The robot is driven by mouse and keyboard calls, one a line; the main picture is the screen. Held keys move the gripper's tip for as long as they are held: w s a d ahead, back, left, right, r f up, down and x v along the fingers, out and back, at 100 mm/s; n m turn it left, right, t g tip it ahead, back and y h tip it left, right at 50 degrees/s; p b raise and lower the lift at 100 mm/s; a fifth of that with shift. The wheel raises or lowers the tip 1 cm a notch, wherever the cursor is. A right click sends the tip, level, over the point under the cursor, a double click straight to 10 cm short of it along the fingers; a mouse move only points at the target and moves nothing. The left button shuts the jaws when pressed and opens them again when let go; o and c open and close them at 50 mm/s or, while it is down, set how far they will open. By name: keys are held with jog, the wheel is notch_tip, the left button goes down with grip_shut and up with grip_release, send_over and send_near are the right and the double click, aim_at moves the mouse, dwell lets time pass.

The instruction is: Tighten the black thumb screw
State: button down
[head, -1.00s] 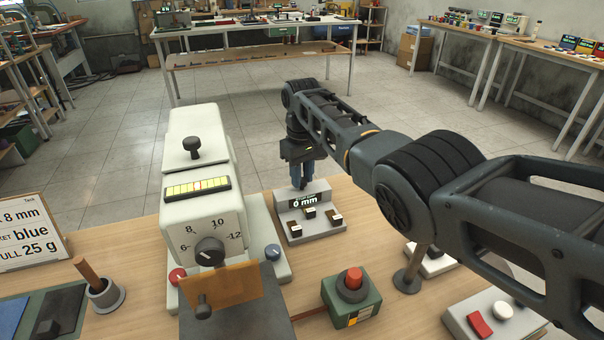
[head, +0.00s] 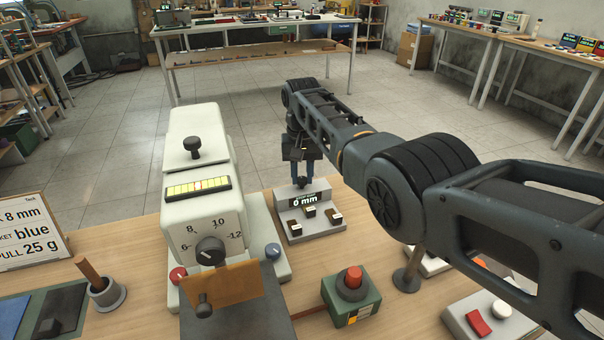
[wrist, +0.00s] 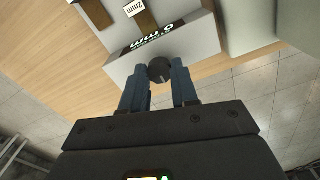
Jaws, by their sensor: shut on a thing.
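My gripper (head: 304,183) points down at the back of a small grey gauge block (head: 318,227) with a display that reads about 0 mm. In the wrist view, the blue fingers of my gripper (wrist: 159,85) are shut on a round black knob (wrist: 159,69) at the block's edge. I take this knob for the black thumb screw; its lower part is hidden. Other black knobs also show: a screw (head: 204,306) by the orange plate, a knob (head: 192,146) on top of the white machine, and a dial (head: 210,251) on its front.
The white machine (head: 195,205) stands left of the gauge block. A green box with a red button (head: 354,278) is in front of the block. A cup with a wooden handle (head: 107,294) and a sign (head: 30,231) are at the left. Open floor lies behind the table.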

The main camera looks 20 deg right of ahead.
aim_at(302, 178)
jog(key=shift+r, duration=0.1)
jog(key=c, duration=0.9)
grip_release()
jog(key=shift+o, duration=0.2)
jog(key=shift+r, duration=3.85)
